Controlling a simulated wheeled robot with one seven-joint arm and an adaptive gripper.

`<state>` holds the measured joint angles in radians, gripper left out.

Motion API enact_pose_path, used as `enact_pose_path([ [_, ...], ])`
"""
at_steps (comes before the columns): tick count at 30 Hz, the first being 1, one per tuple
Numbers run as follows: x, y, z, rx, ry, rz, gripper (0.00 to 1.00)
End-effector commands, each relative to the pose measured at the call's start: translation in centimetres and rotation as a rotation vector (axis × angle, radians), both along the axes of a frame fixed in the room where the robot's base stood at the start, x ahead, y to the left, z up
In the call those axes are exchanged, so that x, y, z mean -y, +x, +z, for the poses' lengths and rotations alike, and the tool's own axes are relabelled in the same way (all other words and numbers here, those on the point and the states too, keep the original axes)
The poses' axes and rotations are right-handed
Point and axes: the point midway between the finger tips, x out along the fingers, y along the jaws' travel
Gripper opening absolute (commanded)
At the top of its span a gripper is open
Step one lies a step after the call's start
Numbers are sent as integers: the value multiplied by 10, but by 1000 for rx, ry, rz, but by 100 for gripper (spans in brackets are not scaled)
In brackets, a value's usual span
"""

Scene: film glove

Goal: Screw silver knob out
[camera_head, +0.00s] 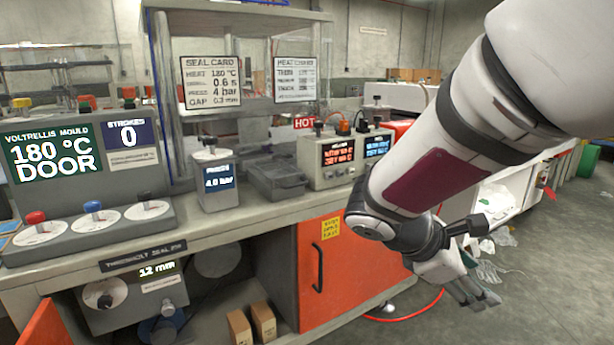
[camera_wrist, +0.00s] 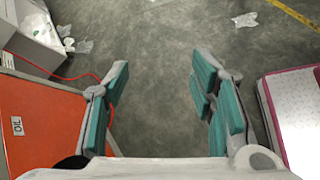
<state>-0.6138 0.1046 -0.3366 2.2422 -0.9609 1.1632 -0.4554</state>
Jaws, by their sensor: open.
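Several small knobs show in the head view, and I cannot tell for sure which is the silver one. The 4.0 bar box (camera_head: 218,178) has a dark-and-grey knob (camera_head: 210,142) on top. My gripper (camera_head: 478,292) hangs low at the right, past the orange cabinet door and well away from these knobs. In the wrist view my gripper (camera_wrist: 160,75) is open and empty over the floor.
The bench (camera_head: 240,215) carries a grey tray (camera_head: 276,180) and a two-screen box (camera_head: 345,158). Below are the closed-looking orange door (camera_head: 335,262), a 12 mm unit (camera_head: 140,298) and two small brown boxes (camera_head: 252,325). A red hose (camera_wrist: 72,77) and litter lie on the floor.

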Motion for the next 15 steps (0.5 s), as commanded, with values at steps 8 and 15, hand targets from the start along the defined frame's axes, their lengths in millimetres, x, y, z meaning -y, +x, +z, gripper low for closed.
enact_pose_path([
  [8, 11, -112, 11, 199, 358, -469, 51],
  [15, -16, -190, 15, 355, 614, -831, 51],
])
